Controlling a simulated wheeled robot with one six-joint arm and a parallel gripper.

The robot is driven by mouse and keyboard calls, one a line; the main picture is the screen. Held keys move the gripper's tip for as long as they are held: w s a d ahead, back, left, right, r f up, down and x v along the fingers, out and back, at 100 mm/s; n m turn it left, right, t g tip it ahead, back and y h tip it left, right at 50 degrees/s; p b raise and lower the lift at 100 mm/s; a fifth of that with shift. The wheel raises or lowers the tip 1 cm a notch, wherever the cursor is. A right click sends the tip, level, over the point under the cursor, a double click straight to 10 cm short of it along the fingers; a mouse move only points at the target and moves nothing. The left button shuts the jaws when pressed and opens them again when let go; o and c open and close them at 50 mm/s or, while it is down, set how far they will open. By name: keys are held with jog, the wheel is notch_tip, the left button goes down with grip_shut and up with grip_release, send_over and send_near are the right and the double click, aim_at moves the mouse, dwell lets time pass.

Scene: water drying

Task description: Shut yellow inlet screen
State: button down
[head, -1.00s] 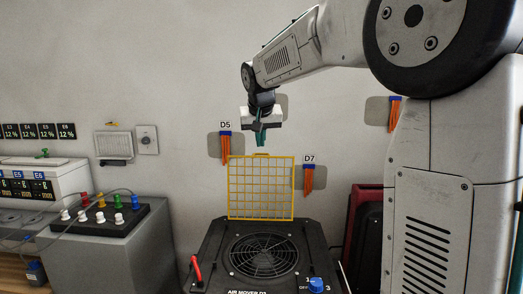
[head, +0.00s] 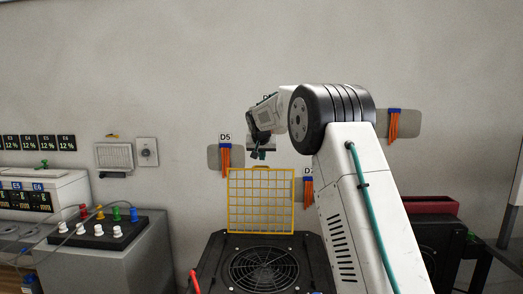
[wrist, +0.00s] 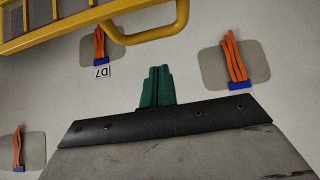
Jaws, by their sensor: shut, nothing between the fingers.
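The yellow inlet screen (head: 261,201) is a wire grid in a yellow frame. It stands upright at the back edge of the black air mover (head: 228,262), so it is open. My gripper (head: 258,154) is above the screen's top edge in the head view, its teal fingers closed together with nothing between them. In the wrist view my gripper (wrist: 158,76) also shows shut. There the yellow screen (wrist: 60,25) and its handle loop (wrist: 150,35) cross the top of the picture, apart from the fingertips.
Orange cable bundles (head: 224,158) hang on grey wall plates behind. A red lever (head: 194,282) stands at the air mover's front left. A grey cabinet with a black plug box (head: 98,230) is to the left. A dark red-topped unit (head: 430,206) is at the right.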

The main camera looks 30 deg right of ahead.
jog(key=shift+s+a+f, duration=0.7)
jog(key=shift+s+f, duration=0.25)
jog(key=shift+s, duration=0.05)
jog(key=shift+s, duration=0.1)
